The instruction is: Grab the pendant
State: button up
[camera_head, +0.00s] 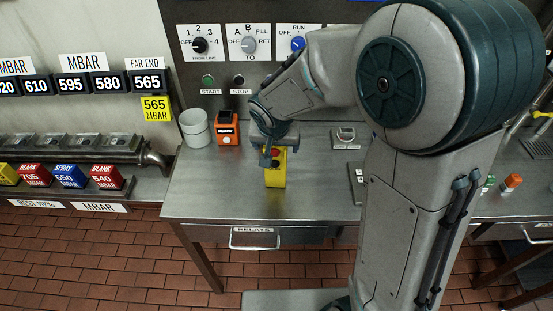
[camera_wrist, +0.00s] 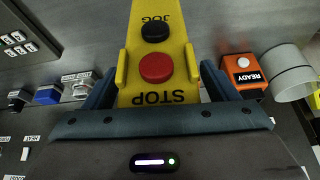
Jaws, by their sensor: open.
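The pendant (camera_head: 275,176) is a yellow box on the steel table, below my gripper in the head view. In the wrist view the pendant (camera_wrist: 157,68) fills the upper middle, with a black button marked JOG and a red button by the word STOP. My gripper (camera_head: 270,158) points down at the pendant. In the wrist view my gripper's two fingers (camera_wrist: 158,88) stand open on either side of the yellow body. A narrow gap seems to show at the right finger; I cannot tell whether either finger touches. The pendant's lower end is hidden behind my gripper's palm.
An orange READY box (camera_head: 227,131) and a white cup (camera_head: 194,128) stand at the table's back left. A small grey device (camera_head: 346,138) lies to the right. The control panel (camera_head: 247,62) rises behind. The table's front left (camera_head: 213,195) is clear.

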jog(key=c, duration=1.6)
jog(key=shift+r, duration=0.1)
